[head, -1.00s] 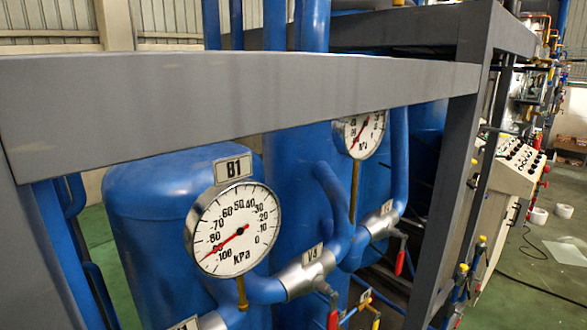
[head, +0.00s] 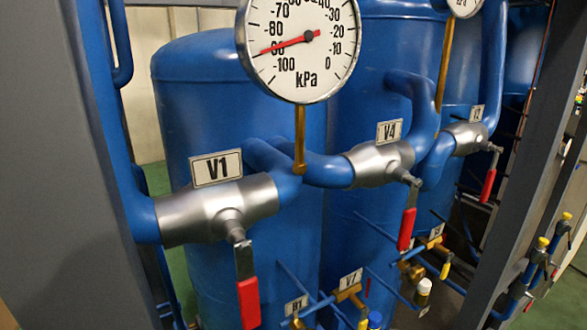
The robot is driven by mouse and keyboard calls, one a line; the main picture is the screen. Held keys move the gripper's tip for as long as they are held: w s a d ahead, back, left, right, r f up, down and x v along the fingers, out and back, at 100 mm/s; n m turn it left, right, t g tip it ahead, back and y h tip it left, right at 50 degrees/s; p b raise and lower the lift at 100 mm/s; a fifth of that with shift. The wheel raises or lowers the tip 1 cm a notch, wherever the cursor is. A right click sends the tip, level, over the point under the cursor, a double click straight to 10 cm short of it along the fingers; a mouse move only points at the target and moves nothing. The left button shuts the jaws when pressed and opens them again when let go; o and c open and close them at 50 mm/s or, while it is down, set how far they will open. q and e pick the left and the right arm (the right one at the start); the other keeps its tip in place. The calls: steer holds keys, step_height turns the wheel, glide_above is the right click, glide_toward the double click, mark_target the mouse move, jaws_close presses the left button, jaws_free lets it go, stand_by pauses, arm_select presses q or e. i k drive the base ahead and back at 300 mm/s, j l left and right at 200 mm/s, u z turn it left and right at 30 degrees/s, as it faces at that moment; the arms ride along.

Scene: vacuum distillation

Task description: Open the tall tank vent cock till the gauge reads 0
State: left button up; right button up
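A round white kPa gauge (head: 290,75) faces me at the top centre, its upper part cut off. Its red needle points left, close to -90. A second gauge (head: 462,6) is mostly cut off at the top right, its needle out of view. A blue tank (head: 205,110) with a domed top stands behind on the left; a taller blue tank (head: 345,115) stands right of it. Low down are small brass cocks, one by tag V7 (head: 350,280) and one with a yellow handle (head: 445,268). I cannot tell which is the vent cock. Neither gripper is in view.
Silver valves V1 (head: 215,208) and V4 (head: 380,162), and another (head: 466,138) farther right, have red handles hanging down. A grey frame post (head: 50,150) stands on the left and another (head: 525,160) on the right. Thin blue pipes cross below.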

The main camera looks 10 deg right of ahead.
mark_target(445, 270)
steer(key=z, duration=1.3)
